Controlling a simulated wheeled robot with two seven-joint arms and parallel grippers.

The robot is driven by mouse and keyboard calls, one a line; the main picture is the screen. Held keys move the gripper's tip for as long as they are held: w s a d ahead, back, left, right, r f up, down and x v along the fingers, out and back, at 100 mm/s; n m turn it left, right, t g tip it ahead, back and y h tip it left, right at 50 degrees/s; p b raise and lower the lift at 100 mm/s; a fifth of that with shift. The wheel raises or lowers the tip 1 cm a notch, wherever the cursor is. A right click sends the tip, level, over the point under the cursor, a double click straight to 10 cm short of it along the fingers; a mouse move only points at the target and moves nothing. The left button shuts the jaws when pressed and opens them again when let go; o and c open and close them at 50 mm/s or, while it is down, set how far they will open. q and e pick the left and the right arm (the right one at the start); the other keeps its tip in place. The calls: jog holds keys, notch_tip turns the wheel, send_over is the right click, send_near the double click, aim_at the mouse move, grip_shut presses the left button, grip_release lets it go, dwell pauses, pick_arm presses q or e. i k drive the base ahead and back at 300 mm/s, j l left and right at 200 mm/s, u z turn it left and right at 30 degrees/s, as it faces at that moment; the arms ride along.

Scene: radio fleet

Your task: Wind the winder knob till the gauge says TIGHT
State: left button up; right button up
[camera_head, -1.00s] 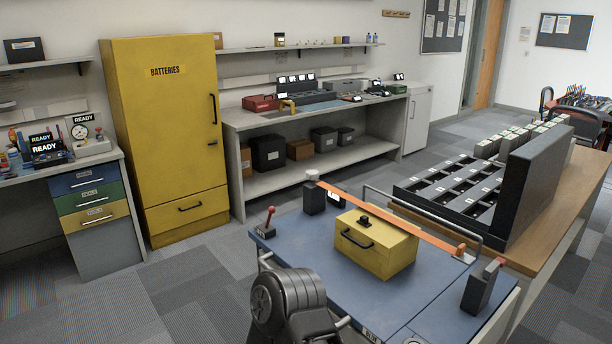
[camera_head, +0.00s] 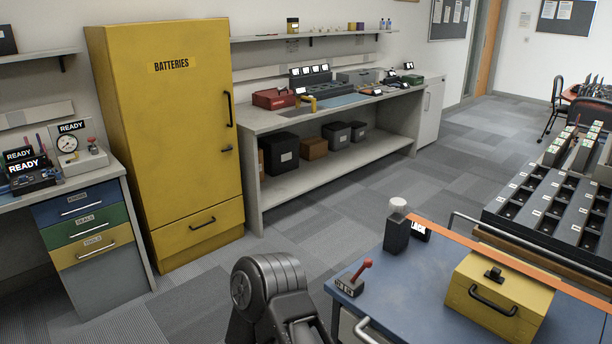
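The winder is a black post (camera_head: 397,235) on the back left corner of the blue-topped cart. A pale whitish knob (camera_head: 398,205) sits on its top. Beside it is a small black display (camera_head: 417,229) with white letters, partly hidden; it seems to end in "LACK". An orange strap (camera_head: 510,257) runs from the post to the right, over a yellow box (camera_head: 498,295), and leaves the picture. Neither of my grippers shows. Only a dark part of my arm is seen at the bottom middle, apart from the winder.
The blue cart top (camera_head: 400,310) carries a red-handled lever (camera_head: 355,277) at its left corner. A rack with slots (camera_head: 553,205) stands behind it to the right. A yellow battery cabinet (camera_head: 170,140) and a workbench (camera_head: 340,110) line the wall. Carpet floor (camera_head: 300,237) between is clear.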

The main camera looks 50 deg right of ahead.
aim_at(396, 205)
jog(key=i, duration=1.35)
jog(key=i+j+z, duration=0.1)
jog(key=i, duration=1.25)
jog(key=z, duration=4.75)
